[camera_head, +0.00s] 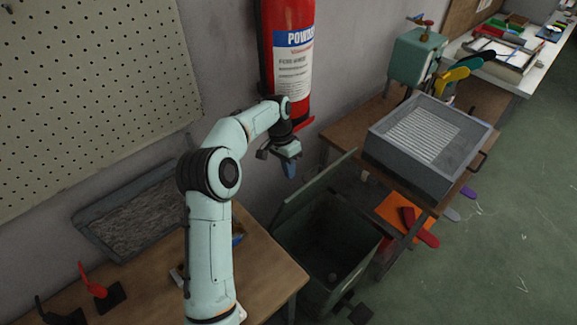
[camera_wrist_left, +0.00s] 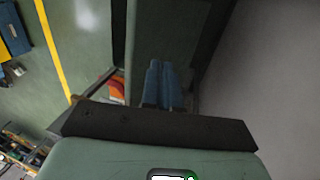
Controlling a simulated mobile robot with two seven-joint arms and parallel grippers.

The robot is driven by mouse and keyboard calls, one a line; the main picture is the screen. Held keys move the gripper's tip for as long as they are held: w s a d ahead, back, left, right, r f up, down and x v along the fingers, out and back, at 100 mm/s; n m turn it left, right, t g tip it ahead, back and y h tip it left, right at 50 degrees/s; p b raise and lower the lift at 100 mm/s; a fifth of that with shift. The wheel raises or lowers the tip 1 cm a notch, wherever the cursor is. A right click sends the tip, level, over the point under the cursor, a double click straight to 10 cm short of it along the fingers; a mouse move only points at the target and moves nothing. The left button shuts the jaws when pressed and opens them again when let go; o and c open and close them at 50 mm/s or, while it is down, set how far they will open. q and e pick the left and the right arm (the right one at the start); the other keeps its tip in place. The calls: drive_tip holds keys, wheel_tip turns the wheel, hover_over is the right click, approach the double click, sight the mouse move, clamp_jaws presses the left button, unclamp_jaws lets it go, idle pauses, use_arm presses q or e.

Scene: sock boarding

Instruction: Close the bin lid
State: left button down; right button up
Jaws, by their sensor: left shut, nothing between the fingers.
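The green bin (camera_head: 352,250) stands on the floor between two wooden tables, and its inside shows from above. Its lid (camera_head: 312,194) is open and stands tilted up along the wall side of the bin. My left gripper (camera_head: 290,170) is shut and empty, pointing down near the wall. In the head view it appears just above the lid's upper edge, on the wall side; I cannot tell whether it touches. In the left wrist view the blue fingertips (camera_wrist_left: 161,84) are together, in front of a dark green surface that may be the lid. My right gripper is not in view.
A red fire extinguisher (camera_head: 288,50) hangs on the wall close to my left forearm. A grey box (camera_head: 425,140) with a ribbed top sits on the right table. The near wooden table (camera_head: 262,275) is left of the bin. Green floor is clear at right.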

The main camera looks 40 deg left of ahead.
sight(306, 188)
use_arm(q)
drive_tip(key=shift+b+x, duration=0.3)
drive_tip(key=shift+x, duration=2.9)
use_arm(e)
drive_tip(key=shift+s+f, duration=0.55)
